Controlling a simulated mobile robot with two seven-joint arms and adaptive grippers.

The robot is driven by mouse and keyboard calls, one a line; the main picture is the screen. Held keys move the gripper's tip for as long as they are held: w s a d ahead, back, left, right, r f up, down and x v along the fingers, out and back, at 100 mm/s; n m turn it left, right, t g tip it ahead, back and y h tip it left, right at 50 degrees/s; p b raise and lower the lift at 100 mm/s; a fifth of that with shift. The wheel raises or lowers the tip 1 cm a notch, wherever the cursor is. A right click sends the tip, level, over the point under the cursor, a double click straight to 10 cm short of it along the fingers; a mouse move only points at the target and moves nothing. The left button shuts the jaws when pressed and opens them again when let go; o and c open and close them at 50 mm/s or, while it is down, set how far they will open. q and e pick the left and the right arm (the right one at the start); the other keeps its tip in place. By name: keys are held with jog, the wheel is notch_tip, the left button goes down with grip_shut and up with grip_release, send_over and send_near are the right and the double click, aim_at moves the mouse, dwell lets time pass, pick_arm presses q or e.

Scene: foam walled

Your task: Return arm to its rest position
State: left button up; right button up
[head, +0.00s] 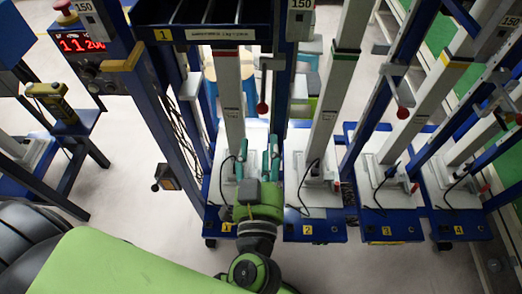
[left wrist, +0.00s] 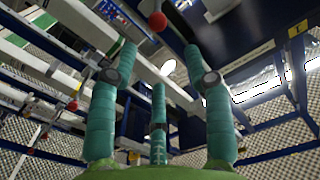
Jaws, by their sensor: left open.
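My left arm (head: 255,268) comes in from the bottom of the head view, green with dark joints, and reaches forward. My left gripper (head: 257,152) is at its end, with teal fingers spread apart and nothing between them. It is over the white base of the column marked 1. In the left wrist view the gripper (left wrist: 160,66) shows three teal fingers, spread and empty. A red ball knob (left wrist: 157,21) is beyond the fingertips there. My right gripper is in neither view.
Blue-framed stations with white columns stand in a row, and a dark blue tray (head: 203,34) is high above the first. A red-digit display (head: 82,44) and a yellow-topped device (head: 50,98) are at the left.

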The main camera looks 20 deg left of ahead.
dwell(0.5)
pick_arm(q)
notch_tip(320, 180, down, 37)
jog(key=s+m+g+h, duration=0.3)
jog(key=m+g+h, duration=0.1)
jog(key=m+g, duration=0.4)
jog(key=s+a+f+n+g, duration=0.2)
jog(key=s+a+f+g, duration=0.2)
jog(key=s+f, duration=0.6)
jog(key=s+a+f+n+g+h, duration=0.1)
jog(key=s+a+f+n+g, duration=0.2)
jog(key=s+a+f, duration=0.4)
jog(key=s+f+g, duration=0.1)
jog(key=s+f, duration=0.2)
jog(key=s, duration=0.5)
jog(key=shift+s+a+f, duration=0.2)
jog(key=shift+a, duration=0.2)
